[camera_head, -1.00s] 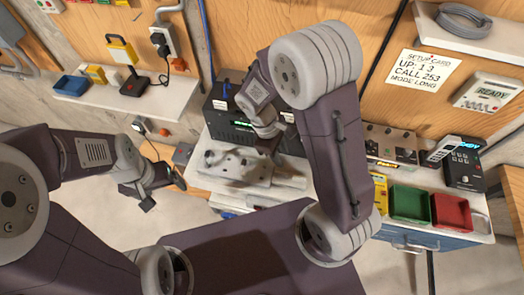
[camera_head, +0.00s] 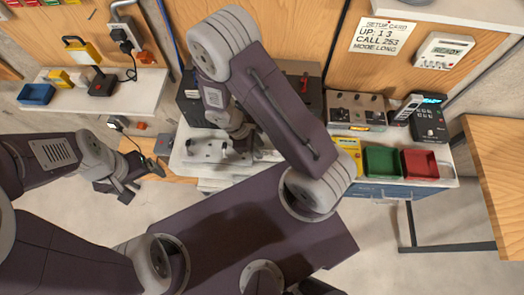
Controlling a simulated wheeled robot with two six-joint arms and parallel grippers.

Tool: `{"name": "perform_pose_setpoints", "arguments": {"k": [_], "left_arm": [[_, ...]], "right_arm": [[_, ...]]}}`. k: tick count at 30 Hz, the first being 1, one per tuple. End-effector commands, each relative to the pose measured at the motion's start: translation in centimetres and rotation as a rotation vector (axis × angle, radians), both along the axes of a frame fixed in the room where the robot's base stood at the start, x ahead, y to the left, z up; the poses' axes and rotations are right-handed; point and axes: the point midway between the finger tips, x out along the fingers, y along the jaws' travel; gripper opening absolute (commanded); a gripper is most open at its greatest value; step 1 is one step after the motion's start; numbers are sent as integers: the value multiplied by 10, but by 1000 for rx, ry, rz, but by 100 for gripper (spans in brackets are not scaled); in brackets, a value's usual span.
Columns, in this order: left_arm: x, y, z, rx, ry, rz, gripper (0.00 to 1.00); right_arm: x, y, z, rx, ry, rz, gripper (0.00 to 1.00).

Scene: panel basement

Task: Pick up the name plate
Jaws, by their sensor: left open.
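I cannot make out a name plate in this view; my right arm covers part of the back bench. My left gripper (camera_head: 142,182) is open and empty over the floor, left of the back bench, with its fingers apart. My right arm reaches over the back bench (camera_head: 222,181). The end of my right arm is down by a pale grey block (camera_head: 205,150) there, and its fingertips are too hidden to read.
A green tray (camera_head: 382,162) and a red tray (camera_head: 420,164) stand on the bench's right side, below a control box with knobs (camera_head: 356,108) and a black keypad device (camera_head: 430,124). A wooden table (camera_head: 500,180) is at the right edge. A shelf (camera_head: 95,97) holds a blue tray (camera_head: 37,94).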

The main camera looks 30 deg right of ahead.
Motion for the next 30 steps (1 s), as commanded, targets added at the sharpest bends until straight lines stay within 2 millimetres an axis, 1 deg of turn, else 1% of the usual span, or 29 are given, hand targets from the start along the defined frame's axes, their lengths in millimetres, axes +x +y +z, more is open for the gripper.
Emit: {"name": "perform_pose_setpoints", "arguments": {"k": [1, 4, 11, 15, 26, 30], "left_arm": [[0, 0, 1, 0, 0, 0, 87], [0, 0, 1, 0, 0, 0, 87], [0, 0, 1, 0, 0, 0, 87], [0, 0, 1, 0, 0, 0, 87], [0, 0, 1, 0, 0, 0, 87], [0, 0, 4, 0, 0, 0, 87]], "right_arm": [[-2, -3, -7, -2, 4, -1, 33], [-4, -7, -18, -1, 1, -1, 33], [-4, -7, -20, 0, -2, -1, 33], [-4, -7, -20, 0, -2, -1, 0], [-4, -7, -19, 0, -2, -1, 0], [-3, -7, -16, 0, -2, -1, 0]]}}
